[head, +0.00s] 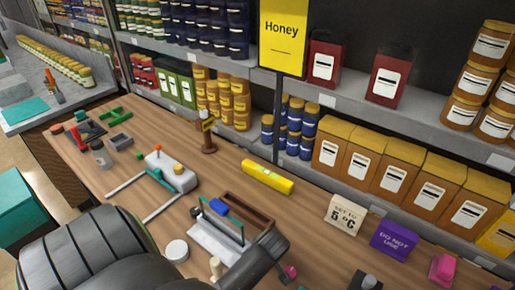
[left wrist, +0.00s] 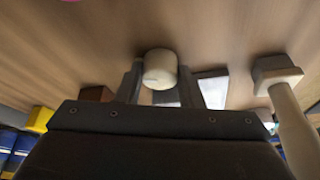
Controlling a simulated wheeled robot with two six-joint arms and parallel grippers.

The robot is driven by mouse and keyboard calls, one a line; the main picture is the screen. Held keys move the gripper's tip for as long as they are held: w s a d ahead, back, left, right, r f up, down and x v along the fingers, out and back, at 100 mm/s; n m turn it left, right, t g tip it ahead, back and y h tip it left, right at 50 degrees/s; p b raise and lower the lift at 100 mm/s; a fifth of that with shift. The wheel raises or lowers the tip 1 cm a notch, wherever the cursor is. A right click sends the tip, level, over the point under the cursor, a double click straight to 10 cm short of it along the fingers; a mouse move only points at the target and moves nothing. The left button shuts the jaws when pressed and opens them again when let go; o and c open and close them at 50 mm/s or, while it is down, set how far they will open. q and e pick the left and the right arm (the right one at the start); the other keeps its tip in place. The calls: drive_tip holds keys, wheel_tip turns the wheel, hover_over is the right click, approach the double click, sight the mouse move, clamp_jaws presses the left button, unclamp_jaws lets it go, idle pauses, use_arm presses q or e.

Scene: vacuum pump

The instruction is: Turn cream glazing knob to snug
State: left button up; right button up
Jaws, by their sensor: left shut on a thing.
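The cream glazing knob (left wrist: 161,69) is a short round cylinder in the middle of the left wrist view. The two fingers of my left gripper (left wrist: 159,78) stand on either side of it, shut on it. In the head view my dark left arm and wrist cover the bottom left and centre, and I cannot make out the fingertips or the held knob there. The knob's turn angle and how tight it sits cannot be told. My right gripper is not in view.
A wooden tray (head: 258,214) with a blue block lies just beyond my wrist. A cream peg (head: 215,266) stands left of it, near a white round disc (head: 176,250). A pink knob (head: 288,272) is to the right. A yellow bar (head: 267,177) lies farther back.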

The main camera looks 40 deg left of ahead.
use_arm(q)
drive_tip(key=m+t, duration=0.1)
drive_tip(key=m, duration=0.2)
drive_tip(key=shift+a+m, duration=0.1)
drive_tip(key=shift+m, duration=0.2)
drive_tip(key=shift+s+r+m+t+h, duration=0.1)
drive_tip(key=shift+m+t+h, duration=0.45)
drive_tip(key=shift+m, duration=1.05)
drive_tip(key=o, duration=0.8)
drive_tip(key=shift+o, duration=0.8)
